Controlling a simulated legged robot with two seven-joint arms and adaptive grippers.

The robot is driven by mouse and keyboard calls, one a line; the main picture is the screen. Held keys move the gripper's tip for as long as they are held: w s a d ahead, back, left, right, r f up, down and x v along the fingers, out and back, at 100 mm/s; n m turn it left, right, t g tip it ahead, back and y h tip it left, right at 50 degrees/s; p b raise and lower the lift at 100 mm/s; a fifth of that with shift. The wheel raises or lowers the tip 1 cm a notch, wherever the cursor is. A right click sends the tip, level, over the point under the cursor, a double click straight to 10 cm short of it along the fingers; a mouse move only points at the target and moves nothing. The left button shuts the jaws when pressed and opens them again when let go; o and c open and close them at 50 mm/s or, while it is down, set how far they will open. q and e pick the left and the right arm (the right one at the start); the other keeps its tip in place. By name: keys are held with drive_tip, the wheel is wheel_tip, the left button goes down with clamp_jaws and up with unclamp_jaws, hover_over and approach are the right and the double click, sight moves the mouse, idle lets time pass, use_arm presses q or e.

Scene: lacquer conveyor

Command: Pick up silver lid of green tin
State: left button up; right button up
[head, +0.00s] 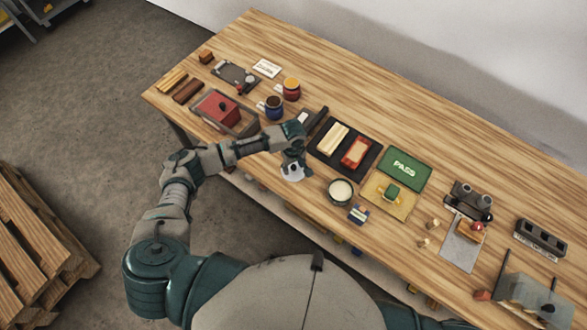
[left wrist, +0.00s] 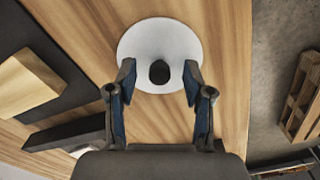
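The silver lid (head: 292,175) is a pale round disc on the wooden table near its front edge, partly hidden under my left gripper (head: 293,163). In the left wrist view the lid (left wrist: 160,33) lies flat with a dark round knob (left wrist: 159,72) at its middle. My left gripper (left wrist: 159,76) is open there, one finger on each side of the knob, with gaps on both sides. The green tin (head: 329,194) stands uncovered to the right of the lid, with pale contents. My right gripper is not in view.
A black tray (head: 322,149) with a pale block and a red item lies behind the tin. A blue jar (head: 274,108) and a red jar (head: 291,89) stand behind my left arm.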

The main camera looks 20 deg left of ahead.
use_arm(q)
clamp_jaws()
drive_tip(key=shift+d+r, duration=0.1)
